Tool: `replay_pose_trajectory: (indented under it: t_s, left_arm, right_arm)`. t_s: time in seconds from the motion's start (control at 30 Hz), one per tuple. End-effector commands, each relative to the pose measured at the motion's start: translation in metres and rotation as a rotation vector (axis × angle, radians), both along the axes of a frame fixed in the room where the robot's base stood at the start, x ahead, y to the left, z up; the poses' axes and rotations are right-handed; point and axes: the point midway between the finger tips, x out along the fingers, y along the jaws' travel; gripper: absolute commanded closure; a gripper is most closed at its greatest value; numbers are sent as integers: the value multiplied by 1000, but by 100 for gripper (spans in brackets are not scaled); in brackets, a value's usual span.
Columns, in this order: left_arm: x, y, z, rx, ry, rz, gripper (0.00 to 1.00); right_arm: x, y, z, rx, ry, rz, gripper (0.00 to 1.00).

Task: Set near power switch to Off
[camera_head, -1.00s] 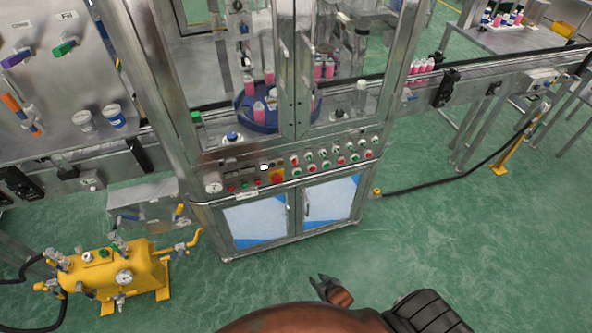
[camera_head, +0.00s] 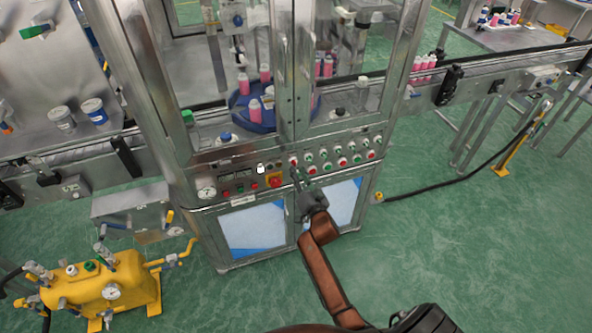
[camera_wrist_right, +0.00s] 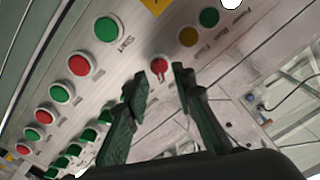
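The control panel (camera_head: 330,155) runs across the front of the steel crimping machine. A red-and-yellow switch (camera_head: 275,181) sits left of its rows of buttons. My right gripper (camera_head: 297,177) is in front of the panel, just right of that switch. In the right wrist view the gripper (camera_wrist_right: 160,75) is open, its dark fingers pointing at the panel with nothing held. A small red round control (camera_wrist_right: 159,66) lies between the fingertips in that view; contact cannot be told. Which control is the near power switch cannot be read. My left gripper is not in view.
Green and red buttons fill the panel beside the gripper, including a red button (camera_wrist_right: 81,66). Cabinet doors (camera_head: 254,232) lie below. A yellow tank (camera_head: 105,287) stands at lower left. The green floor (camera_head: 470,235) at right is mostly clear.

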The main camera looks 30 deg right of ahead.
Motion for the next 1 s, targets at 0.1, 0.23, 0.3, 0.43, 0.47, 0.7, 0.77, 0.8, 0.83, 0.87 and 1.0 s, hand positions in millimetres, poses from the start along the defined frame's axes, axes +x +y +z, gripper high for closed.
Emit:
replay_pose_trajectory:
  t_s: [0.1, 0.23, 0.3, 0.43, 0.47, 0.7, 0.77, 0.8, 0.83, 0.87, 1.0]
  left_arm:
    - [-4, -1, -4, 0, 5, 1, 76]
    - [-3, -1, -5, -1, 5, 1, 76]
    - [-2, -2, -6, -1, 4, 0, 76]
    - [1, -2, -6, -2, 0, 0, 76]
    - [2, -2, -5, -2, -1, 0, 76]
    - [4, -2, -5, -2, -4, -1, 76]
    - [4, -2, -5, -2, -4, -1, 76]
    - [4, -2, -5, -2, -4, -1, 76]
    - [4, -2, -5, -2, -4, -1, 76]
    - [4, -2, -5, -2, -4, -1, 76]
    - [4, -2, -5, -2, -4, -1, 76]
  right_arm:
    - [15, -4, -1, -1, 0, 0, 76]
    - [23, -6, -1, 0, 1, 0, 76]
    - [25, -7, -1, 0, 1, 0, 76]
    - [25, -7, -1, 0, 1, 0, 76]
    - [25, -7, -1, 0, 1, 0, 76]
    - [25, -6, -1, 0, 1, 0, 88]
    - [25, -6, -1, 0, 1, 0, 92]
    - [25, -6, -1, 0, 1, 0, 95]
    - [25, -6, -1, 0, 1, 0, 97]
    - [25, -6, -1, 0, 1, 0, 99]
    - [25, -6, -1, 0, 1, 0, 100]
